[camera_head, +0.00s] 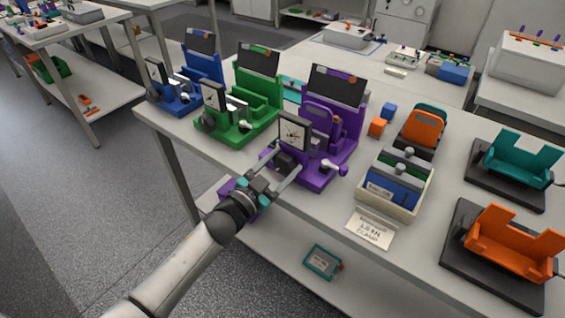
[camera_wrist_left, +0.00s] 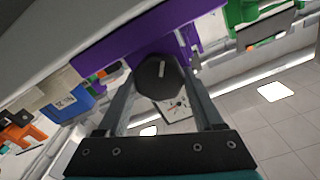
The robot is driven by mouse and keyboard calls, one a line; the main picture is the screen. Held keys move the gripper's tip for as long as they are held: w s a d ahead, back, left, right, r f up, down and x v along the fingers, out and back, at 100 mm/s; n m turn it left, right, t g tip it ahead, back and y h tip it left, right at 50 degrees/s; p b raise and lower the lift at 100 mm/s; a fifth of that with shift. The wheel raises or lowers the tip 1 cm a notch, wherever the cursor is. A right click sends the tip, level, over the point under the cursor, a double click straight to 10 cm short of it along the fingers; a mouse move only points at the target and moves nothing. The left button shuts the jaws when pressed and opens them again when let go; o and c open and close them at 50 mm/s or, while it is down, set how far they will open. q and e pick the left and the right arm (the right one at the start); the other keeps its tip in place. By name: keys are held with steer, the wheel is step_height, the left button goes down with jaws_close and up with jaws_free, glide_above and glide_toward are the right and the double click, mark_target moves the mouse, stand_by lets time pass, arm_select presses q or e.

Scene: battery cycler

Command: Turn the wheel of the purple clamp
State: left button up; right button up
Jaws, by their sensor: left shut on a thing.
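The purple clamp (camera_head: 333,137) stands upright at the table's near edge, with a dark screen panel at its back and a white dial plate (camera_head: 294,132) at its front. Its dark, many-sided wheel (camera_wrist_left: 158,76) shows in the left wrist view, between the two fingers. My left gripper (camera_head: 284,172) reaches in from the front left and is shut on the wheel, one finger on each side. The dial plate also shows behind the wheel in the left wrist view (camera_wrist_left: 173,112). My right gripper is not in view.
A green clamp (camera_head: 257,90) and a blue clamp (camera_head: 203,70) stand to the left. Small orange and blue cubes lie behind the bin.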

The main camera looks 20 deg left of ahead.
arm_select(q)
steer(key=o, duration=1.4)
steer(key=shift+c, duration=0.2)
steer(key=shift+s, duration=0.15)
steer(key=p+v, duration=0.1)
steer(key=v, duration=1.4)
